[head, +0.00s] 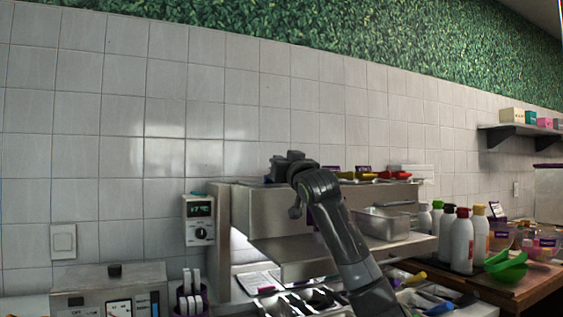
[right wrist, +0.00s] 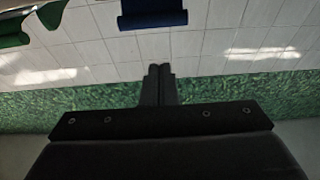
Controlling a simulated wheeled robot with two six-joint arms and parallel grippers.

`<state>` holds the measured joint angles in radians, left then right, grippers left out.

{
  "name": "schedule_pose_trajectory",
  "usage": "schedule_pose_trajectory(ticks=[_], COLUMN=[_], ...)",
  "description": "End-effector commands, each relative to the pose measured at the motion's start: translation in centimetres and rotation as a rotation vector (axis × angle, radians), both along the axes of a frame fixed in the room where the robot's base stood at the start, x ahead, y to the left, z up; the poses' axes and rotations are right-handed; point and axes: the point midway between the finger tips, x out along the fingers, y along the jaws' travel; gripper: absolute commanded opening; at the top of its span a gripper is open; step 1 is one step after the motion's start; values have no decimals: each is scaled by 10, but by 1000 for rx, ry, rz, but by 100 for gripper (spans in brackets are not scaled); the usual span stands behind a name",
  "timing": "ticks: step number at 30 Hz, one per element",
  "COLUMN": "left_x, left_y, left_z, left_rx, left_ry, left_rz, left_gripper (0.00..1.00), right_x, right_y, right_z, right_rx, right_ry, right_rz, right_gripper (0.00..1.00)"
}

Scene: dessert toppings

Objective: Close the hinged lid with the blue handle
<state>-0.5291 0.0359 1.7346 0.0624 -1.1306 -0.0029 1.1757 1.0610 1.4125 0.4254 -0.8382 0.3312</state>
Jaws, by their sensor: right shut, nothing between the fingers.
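A wide blue piece (right wrist: 152,14), which looks like the blue handle, hangs at the top edge of the right wrist view. The lid it belongs to cannot be made out there. In the head view I cannot pick out the blue handle; my right arm covers part of the steel topping station (head: 285,228). My right gripper (right wrist: 158,72) is shut and empty, with its fingertips just below the blue piece in the picture and a gap between them. In the head view the right gripper (head: 289,160) is by the station's top edge. My left gripper is out of view.
Yellow and red handles (head: 392,175) lie along the station top to the right. Green pieces (right wrist: 48,13) are left of the blue one. A steel pan (head: 383,224), bottles (head: 462,240) and green bowls (head: 508,268) stand to the right. A tiled wall (head: 150,130) is behind.

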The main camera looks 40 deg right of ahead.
Motion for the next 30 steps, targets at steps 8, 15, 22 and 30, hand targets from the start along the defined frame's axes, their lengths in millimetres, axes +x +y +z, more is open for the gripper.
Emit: schedule_pose_trajectory(ticks=[8,15,22,30], left_x=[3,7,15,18], left_y=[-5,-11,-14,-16], left_z=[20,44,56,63], left_rx=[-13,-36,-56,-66], left_ry=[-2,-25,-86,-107], left_rz=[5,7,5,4], left_gripper=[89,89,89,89], right_x=[-21,-49,-74,-82], right_y=[6,15,22,26], right_z=[-13,-32,-46,-49], right_rx=[-5,-8,-4,-1], right_ry=[0,-1,-1,-1], right_rz=[-1,-4,-2,-1], right_gripper=[0,0,0,0])
